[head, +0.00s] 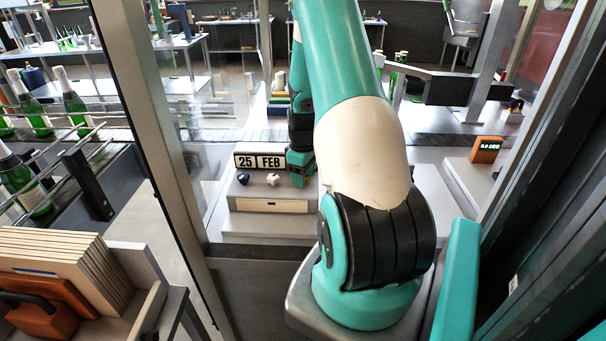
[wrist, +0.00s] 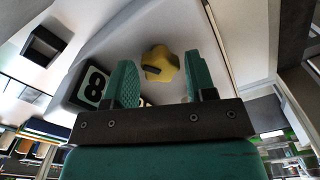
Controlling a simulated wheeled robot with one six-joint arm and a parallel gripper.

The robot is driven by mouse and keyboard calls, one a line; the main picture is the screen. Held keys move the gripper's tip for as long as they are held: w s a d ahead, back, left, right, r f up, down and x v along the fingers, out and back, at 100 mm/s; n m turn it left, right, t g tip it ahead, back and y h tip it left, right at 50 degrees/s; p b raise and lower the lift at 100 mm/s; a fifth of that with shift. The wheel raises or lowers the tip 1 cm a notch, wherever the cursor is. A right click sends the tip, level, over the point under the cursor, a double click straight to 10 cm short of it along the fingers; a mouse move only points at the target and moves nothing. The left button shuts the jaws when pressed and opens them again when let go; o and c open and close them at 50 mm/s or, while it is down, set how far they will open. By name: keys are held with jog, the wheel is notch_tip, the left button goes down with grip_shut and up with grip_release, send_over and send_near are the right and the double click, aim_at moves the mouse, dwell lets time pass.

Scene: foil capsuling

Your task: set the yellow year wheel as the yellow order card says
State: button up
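The yellow year wheel (wrist: 160,62) is a lobed knob with a dark mark on its face, seen in the wrist view. My gripper (wrist: 160,75) is open, with one green finger on each side of the knob and a visible gap at both. I cannot tell how deep the fingers reach. A dark plate reading 8 (wrist: 94,84) shows left of the knob; another plate is mostly hidden behind my gripper. In the head view my gripper (head: 300,166) covers the year side of the date display (head: 258,161), which reads 25 FEB. I see no yellow order card.
A blue knob (head: 243,178) and a white knob (head: 273,179) sit below the display, left of my gripper.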

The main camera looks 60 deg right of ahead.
jog(key=c, duration=0.6)
jog(key=m+b, duration=0.2)
jog(key=m, duration=0.3)
jog(key=shift+d+m, duration=0.1)
jog(key=shift+m, duration=0.2)
jog(key=m+b, duration=0.2)
jog(key=m, duration=0.4)
jog(key=shift+r, duration=0.1)
jog(key=shift+m, duration=0.3)
jog(key=o, duration=0.9)
